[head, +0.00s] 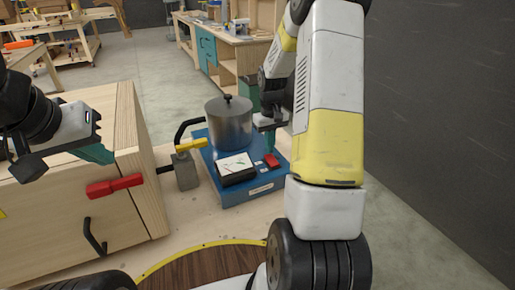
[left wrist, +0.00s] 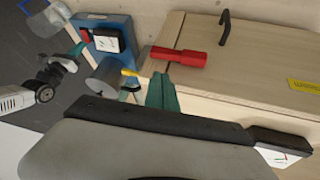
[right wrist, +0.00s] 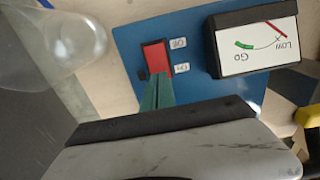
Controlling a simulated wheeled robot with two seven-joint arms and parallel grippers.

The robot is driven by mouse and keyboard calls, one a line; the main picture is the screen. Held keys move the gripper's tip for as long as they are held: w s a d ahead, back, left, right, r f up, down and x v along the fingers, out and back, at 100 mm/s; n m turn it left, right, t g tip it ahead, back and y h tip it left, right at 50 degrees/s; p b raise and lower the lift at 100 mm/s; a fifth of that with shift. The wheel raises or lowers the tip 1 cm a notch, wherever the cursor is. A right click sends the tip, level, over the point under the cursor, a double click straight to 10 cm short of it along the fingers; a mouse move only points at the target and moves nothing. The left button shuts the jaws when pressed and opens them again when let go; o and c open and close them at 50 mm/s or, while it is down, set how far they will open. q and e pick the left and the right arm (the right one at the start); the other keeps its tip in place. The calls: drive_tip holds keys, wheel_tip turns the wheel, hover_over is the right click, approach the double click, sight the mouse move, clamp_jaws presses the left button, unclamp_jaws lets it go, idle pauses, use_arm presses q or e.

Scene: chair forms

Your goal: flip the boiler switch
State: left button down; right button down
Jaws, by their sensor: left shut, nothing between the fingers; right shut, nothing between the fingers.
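The boiler is a blue base (head: 262,187) with a silver lidded pot (head: 229,124), a gauge (head: 236,166) and a red rocker switch (head: 271,160). In the right wrist view the red switch (right wrist: 156,57) has two small labels beside it. My right gripper (right wrist: 155,92) is shut and empty, its green fingertips at the switch's lower end in that view; whether they touch it I cannot tell. In the head view the right gripper (head: 268,143) is just above the switch. My left gripper (head: 98,153) is shut and empty above the wooden box, away from the boiler.
The wooden box (head: 70,205) at left has a red handle (head: 114,186) and a black pull (head: 95,238). A grey fitting (head: 186,170) with a yellow lever (head: 191,145) stands between box and boiler. A clear round thing (right wrist: 62,40) shows in the right wrist view.

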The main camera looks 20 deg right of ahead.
drive_tip(key=shift+f, duration=1.05)
idle(0.8)
drive_tip(key=shift+r, duration=3.55)
wheel_tip(320, 180, up, 9)
drive_tip(key=t, duration=0.2)
hover_over(269, 156)
drive_tip(key=s+a, duration=0.4)
drive_tip(key=s, duration=0.1)
drive_tip(key=s+a+r+t, duration=0.1)
drive_tip(key=s+a+r, duration=0.2)
drive_tip(key=s, duration=0.3)
drive_tip(key=s+a+r+t+y, duration=0.1)
drive_tip(key=s+a+r, duration=0.2)
drive_tip(key=s, duration=0.3)
drive_tip(key=s+a+r+m+t+y, duration=0.1)
drive_tip(key=s+a+r+t, duration=0.1)
drive_tip(key=s, duration=0.5)
drive_tip(key=shift+a+r, duration=0.55)
drive_tip(key=shift+r, duration=0.15)
